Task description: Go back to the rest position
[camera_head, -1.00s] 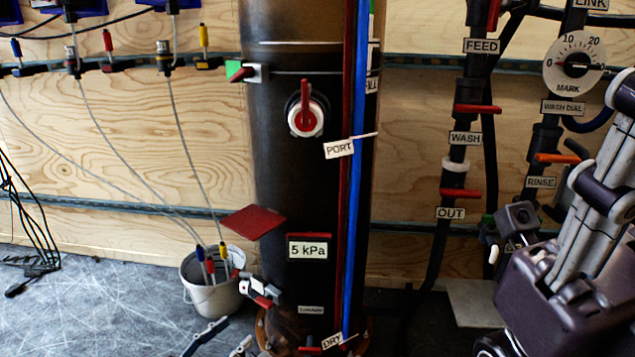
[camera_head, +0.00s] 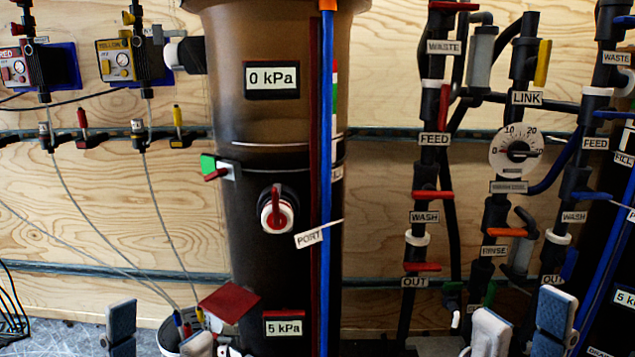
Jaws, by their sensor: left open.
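My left gripper (camera_head: 160,338) is at the bottom left edge, in front of the bucket and the filter column. Its two blue-grey padded fingers stand apart with a clear gap. My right gripper (camera_head: 522,330) is at the bottom right, in front of the pipes. Its two fingers also stand apart, with nothing seen between them. The lower parts of both grippers are cut off by the frame.
A dark filter column (camera_head: 272,130) with a red-handled port valve (camera_head: 276,210) stands in the middle. A red plate (camera_head: 229,303) juts out at its lower left. Labelled pipes with a round wash dial (camera_head: 516,150) are at the right. A white bucket (camera_head: 172,340) is partly hidden.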

